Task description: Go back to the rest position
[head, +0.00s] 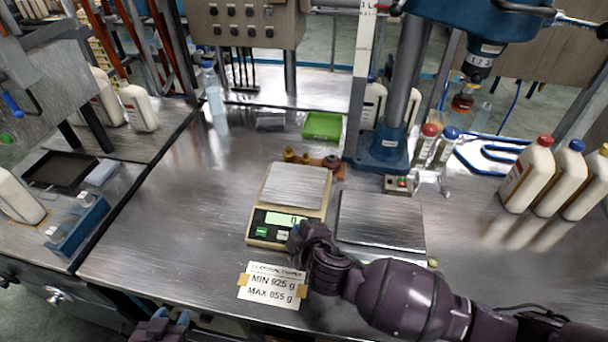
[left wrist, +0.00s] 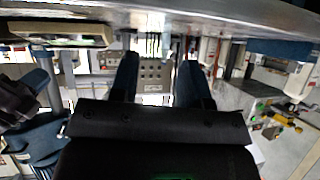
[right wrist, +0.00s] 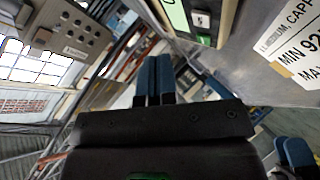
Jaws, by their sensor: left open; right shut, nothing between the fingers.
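My right gripper (head: 297,238) is at the front edge of the scale (head: 257,225), beside its green display. Its two blue fingers are together and empty in the right wrist view (right wrist: 153,78). My left gripper (head: 170,318) is low at the bottom of the head view, in front of the table's near edge. Its blue fingers stand apart with nothing between them in the left wrist view (left wrist: 158,75). The scale's metal plate (head: 296,185) is empty. Whether the right fingers touch the scale cannot be told.
A sign with weight limits (head: 272,285) is at the table's front. A blue press (head: 385,150) stands behind a flat metal plate (head: 381,219). White bottles (head: 530,175) stand at the right, and a green tray (head: 322,125) lies at the back. The table's left front (head: 175,230) is clear.

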